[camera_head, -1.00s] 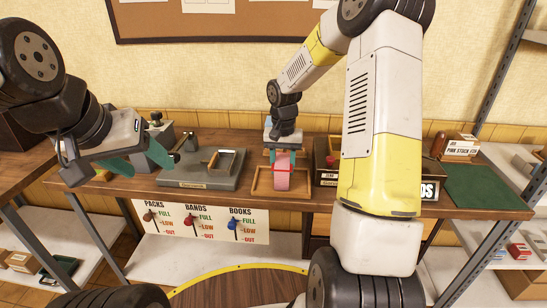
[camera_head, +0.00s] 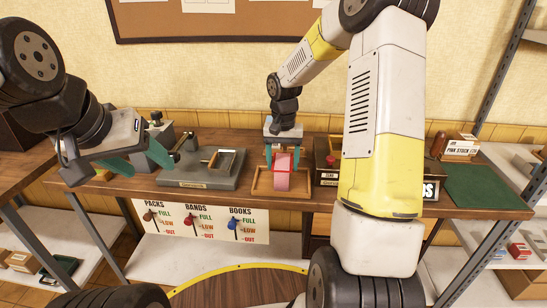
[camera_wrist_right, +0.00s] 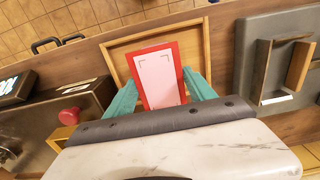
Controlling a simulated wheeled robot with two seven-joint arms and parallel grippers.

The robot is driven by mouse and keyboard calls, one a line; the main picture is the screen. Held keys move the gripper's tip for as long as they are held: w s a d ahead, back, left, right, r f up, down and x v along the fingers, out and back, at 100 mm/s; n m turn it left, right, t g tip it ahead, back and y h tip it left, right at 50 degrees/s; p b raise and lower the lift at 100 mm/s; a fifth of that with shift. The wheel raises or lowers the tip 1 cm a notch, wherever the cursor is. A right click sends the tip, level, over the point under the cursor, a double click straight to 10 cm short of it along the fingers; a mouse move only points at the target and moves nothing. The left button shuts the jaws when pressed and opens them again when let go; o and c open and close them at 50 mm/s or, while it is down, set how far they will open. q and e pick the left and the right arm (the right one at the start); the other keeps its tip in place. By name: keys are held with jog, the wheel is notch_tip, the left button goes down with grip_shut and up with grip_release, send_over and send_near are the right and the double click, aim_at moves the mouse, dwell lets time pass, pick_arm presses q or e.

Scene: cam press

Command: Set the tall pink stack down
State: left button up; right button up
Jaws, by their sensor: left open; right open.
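The tall pink stack (camera_head: 282,175) stands upright in the shallow wooden tray (camera_head: 259,189) on the bench. In the right wrist view the stack (camera_wrist_right: 160,80) shows a pale pink top with a red border, inside the tray's wooden rim (camera_wrist_right: 205,45). My right gripper (camera_head: 281,158) is over the stack from behind and above. Its teal fingers (camera_wrist_right: 162,95) are open, one on each side of the stack. Whether either finger touches it I cannot tell. My left gripper (camera_head: 140,160) is open and empty, above the left part of the bench.
A grey press (camera_head: 200,180) with a small wooden frame stands left of the tray. A dark box with a red button (camera_head: 330,160) stands to its right. A green mat (camera_head: 475,186) lies at the right end. My right arm hides part of the bench.

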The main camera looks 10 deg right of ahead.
notch_tip(320, 180, up, 10)
jog(key=s+r+n+t, duration=0.1)
jog(key=s+r+t, duration=0.1)
jog(key=s, duration=0.6)
jog(key=s+a+r+n+t+y, duration=0.1)
jog(key=s+r+t, duration=0.1)
jog(key=s+r, duration=0.3)
jog(key=s+a+r+n+t+y, duration=0.1)
jog(key=s+r+t, duration=0.1)
jog(key=s, duration=0.9)
jog(key=shift+s+a+r+n, duration=0.15)
jog(key=shift+r+n, duration=0.25)
jog(key=shift+r, duration=0.35)
